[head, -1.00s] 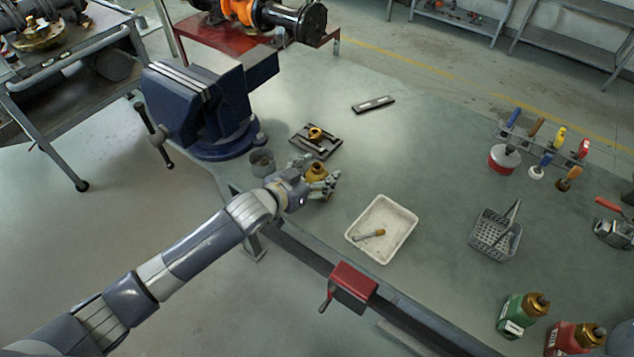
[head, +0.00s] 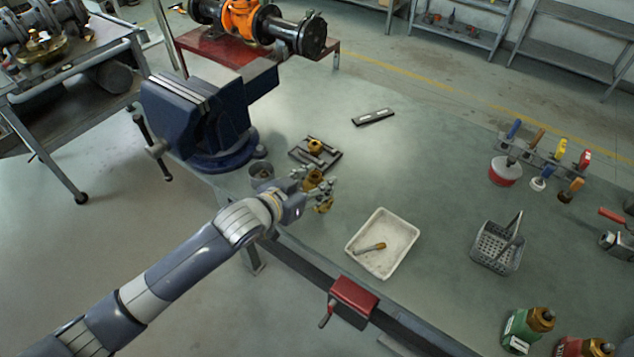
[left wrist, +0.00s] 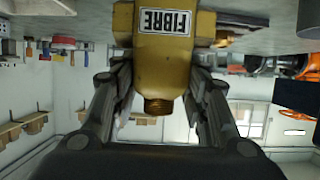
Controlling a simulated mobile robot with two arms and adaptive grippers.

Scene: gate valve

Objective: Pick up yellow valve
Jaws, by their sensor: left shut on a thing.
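My left gripper (head: 318,190) is at the bench edge, beside the blue vise. It is shut on the yellow valve (head: 313,179), whose yellow parts show between and beside the fingers. In the left wrist view the valve (left wrist: 164,68) is a yellow body with a white "FIBRE" label and a threaded brass-coloured end. The fingers (left wrist: 160,85) lie along both its sides. Whether its base touches the bench is hidden. My right gripper is not in view.
A blue vise (head: 200,115) and a grey cup (head: 261,172) stand close by. A dark plate with a brass fitting (head: 315,147) lies just behind.

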